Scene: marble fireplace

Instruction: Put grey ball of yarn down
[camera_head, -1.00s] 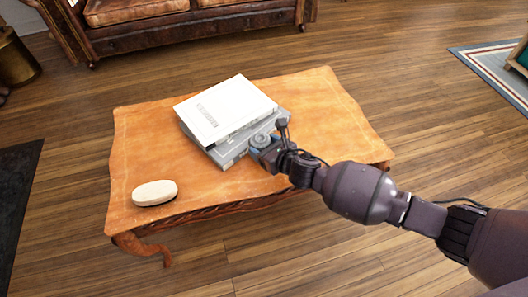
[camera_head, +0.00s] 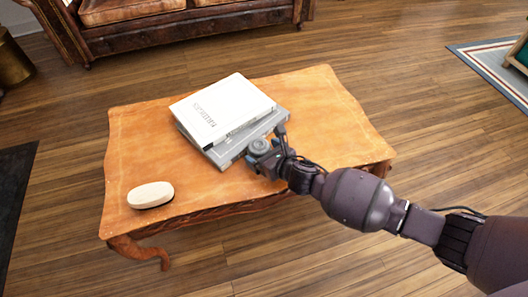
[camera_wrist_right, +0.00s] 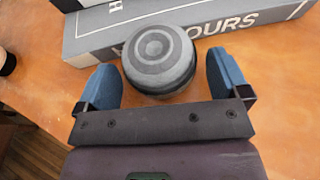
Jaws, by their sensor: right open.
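The grey ball of yarn (camera_head: 259,145) is a rounded, ringed grey object at the front right edge of the stacked books. It also shows in the right wrist view (camera_wrist_right: 158,62), in front of the grey book's spine and overlapping it. Whether it rests on the table or touches the book cannot be told. My right gripper (camera_head: 266,157) is open around the ball, with one blue finger on each side. In the wrist view a small gap shows at the right finger, while the left finger is very close to the ball. My left gripper is out of view.
A grey book (camera_head: 229,150) lies under a white book (camera_head: 222,108) on the orange wooden table (camera_head: 320,110). A cream oval object (camera_head: 150,195) sits at the table's front left. Bare tabletop shows to the right and left of the books. A brown sofa (camera_head: 190,30) stands behind.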

